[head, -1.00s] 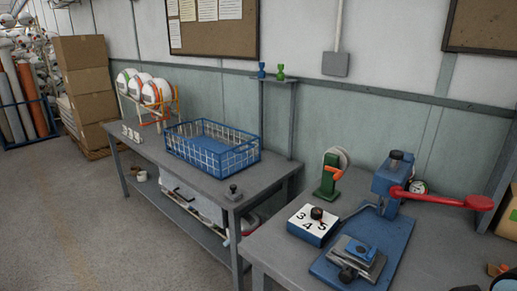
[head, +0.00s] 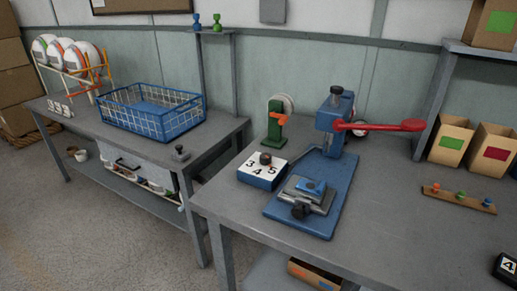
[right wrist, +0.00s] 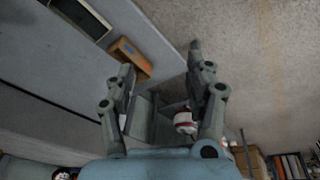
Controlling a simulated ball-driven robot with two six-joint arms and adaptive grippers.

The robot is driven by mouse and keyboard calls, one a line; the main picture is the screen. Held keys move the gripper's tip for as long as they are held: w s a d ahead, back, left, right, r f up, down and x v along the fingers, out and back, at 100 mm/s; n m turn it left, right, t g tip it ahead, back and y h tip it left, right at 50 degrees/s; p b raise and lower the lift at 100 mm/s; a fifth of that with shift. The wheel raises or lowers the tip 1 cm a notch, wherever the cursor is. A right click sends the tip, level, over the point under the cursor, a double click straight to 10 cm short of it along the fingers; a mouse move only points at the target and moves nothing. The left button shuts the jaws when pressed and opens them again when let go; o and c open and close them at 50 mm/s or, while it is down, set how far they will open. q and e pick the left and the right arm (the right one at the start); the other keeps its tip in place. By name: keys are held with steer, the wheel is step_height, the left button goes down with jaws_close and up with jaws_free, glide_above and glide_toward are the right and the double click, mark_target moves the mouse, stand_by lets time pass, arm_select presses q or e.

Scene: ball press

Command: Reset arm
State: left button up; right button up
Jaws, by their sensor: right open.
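My right gripper (right wrist: 160,75) shows in the right wrist view with its two fingers apart and nothing between them. Past the fingers are grey furniture and the floor. No gripper shows in the head view, and my left gripper is not seen. In the head view a blue press (head: 334,125) with a red lever (head: 385,126) stands on the right-hand grey table (head: 390,200). A blue and grey clamp (head: 308,191) sits on the press's blue base plate (head: 325,222). Left of it is a number dial box (head: 262,171) marked 3, 4, 5.
A green stand with a grey wheel (head: 277,120) is behind the dial box. The left table holds a blue wire basket (head: 150,112) and a rack of balls (head: 70,58). Cardboard bins (head: 451,141) and a wooden peg strip (head: 458,198) stand at right. The right table's front middle is clear.

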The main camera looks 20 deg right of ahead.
steer(key=s+f+b, duration=0.3)
steer(key=s+f, duration=0.7)
steer(key=f, duration=0.4)
steer(key=s+d+f+g+b, duration=0.1)
steer(key=s+f+b, duration=0.3)
steer(key=s+f, duration=0.6)
step_height(320, 180, down, 5)
steer(key=shift+s+d+r+g, duration=0.15)
steer(key=shift+s+d+g, duration=0.1)
steer(key=shift+s+g, duration=0.05)
